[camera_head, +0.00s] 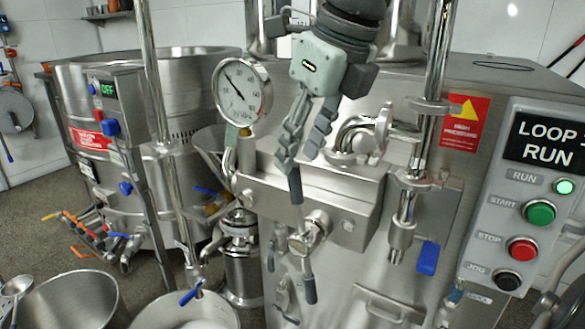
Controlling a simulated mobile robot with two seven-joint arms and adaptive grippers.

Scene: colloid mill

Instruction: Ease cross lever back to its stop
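The cross lever appears to be the steel lever with two dark grips on the mill's front. Its hub (309,236) sits below a steel block. One dark grip (296,186) points up, leaning slightly left, and the other (309,290) hangs down. My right gripper (298,164) reaches down from above with its two grey-green fingers apart and nothing visibly between them. Its left fingertip overlaps the top of the upper grip in the picture; I cannot tell whether they touch. My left gripper is not in view.
A pressure gauge (242,93) stands left of the gripper. Curved steel pipework (362,135) is close on the right. A blue-handled valve (428,257) and the LOOP-RUN control panel (516,205) are further right. Steel vessels (66,300) stand at lower left.

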